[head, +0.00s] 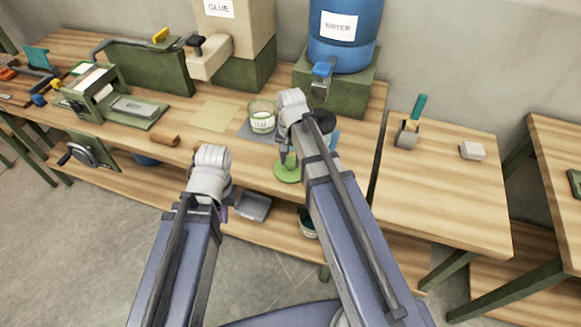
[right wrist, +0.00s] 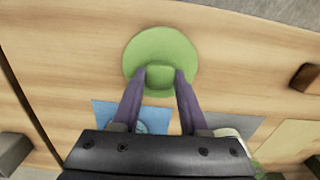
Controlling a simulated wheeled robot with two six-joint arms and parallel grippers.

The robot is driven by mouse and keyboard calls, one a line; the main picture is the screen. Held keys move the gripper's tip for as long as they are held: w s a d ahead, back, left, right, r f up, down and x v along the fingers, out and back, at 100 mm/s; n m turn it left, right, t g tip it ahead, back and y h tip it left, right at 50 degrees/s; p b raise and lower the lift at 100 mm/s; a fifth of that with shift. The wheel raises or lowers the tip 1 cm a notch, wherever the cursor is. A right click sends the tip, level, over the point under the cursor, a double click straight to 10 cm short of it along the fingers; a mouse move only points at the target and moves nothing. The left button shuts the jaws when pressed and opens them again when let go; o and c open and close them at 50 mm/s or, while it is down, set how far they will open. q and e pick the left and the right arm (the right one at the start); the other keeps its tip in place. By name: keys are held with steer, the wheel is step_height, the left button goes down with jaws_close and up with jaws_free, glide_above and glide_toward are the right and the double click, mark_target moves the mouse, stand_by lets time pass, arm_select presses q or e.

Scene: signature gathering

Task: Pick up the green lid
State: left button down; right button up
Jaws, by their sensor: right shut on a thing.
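The green lid (head: 287,174) is a round disc with a raised block-shaped knob, near the front edge of the workbench. In the right wrist view the lid (right wrist: 160,48) lies flat, with its knob between my fingertips. My right gripper (right wrist: 160,76) is shut on that knob from above. I cannot tell whether the lid touches the bench or is slightly above it. My left gripper (head: 224,212) is in front of the bench edge, away from the lid; its fingers are mostly hidden behind the wrist.
A glass jar (head: 262,118) stands on a grey mat (head: 245,131) behind the lid. A blue mat (right wrist: 150,117) lies beside it. A water barrel (head: 345,52) and a glue container (head: 240,30) stand at the back. A gap separates the right table (head: 450,190).

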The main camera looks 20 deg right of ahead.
jaws_close()
step_height(320, 180, up, 10)
steer(key=p, duration=1)
steer(key=b, duration=0.4)
glide_above(291, 161)
step_height(291, 161, down, 4)
steer(key=shift+a+f, duration=0.1)
steer(key=shift+r, duration=0.2)
